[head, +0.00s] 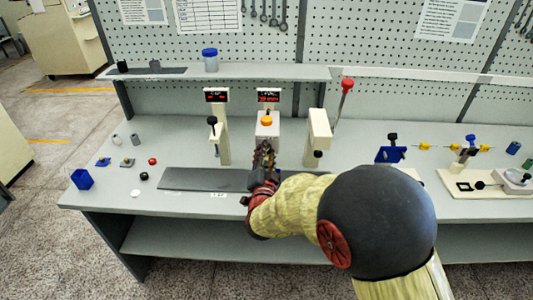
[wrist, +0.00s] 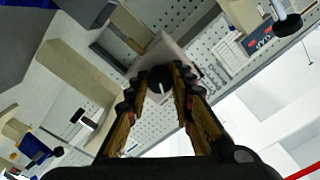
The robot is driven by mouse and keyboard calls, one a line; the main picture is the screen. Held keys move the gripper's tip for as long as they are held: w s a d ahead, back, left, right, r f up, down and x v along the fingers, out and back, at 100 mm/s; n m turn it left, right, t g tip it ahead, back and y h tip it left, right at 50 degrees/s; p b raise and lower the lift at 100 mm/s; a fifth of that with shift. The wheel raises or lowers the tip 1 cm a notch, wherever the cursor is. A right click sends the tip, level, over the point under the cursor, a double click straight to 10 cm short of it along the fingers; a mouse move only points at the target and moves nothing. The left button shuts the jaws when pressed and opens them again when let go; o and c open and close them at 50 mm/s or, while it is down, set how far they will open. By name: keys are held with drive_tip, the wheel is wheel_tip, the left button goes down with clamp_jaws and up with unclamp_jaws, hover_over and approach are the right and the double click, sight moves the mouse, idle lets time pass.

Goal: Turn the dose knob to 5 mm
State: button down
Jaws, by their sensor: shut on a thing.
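The dose knob (wrist: 160,79) is round and black with a white pointer line, on the front of a white box in the wrist view. My gripper (wrist: 157,76) has its two fingertips on either side of the knob and is shut on it. In the head view the white box (head: 268,129) has an orange button on top, and a black display with red characters (head: 268,96) stands behind it. My gripper (head: 264,148) reaches the front of this box and hides the knob there. I cannot read the scale or the display.
A stand with a black knob (head: 224,146) is close on the left, and a cream stand (head: 318,136) with a red-knobbed lever (head: 346,88) is on the right. A dark grey mat (head: 200,179) lies in front. Small parts and a blue bin (head: 83,179) are at left.

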drive_tip(key=shift+n, duration=0.4)
drive_tip(key=n+p, duration=0.3)
drive_tip(key=n, duration=0.8)
idle(0.6)
drive_tip(key=c, duration=1.5)
unclamp_jaws()
drive_tip(key=shift+c, duration=0.2)
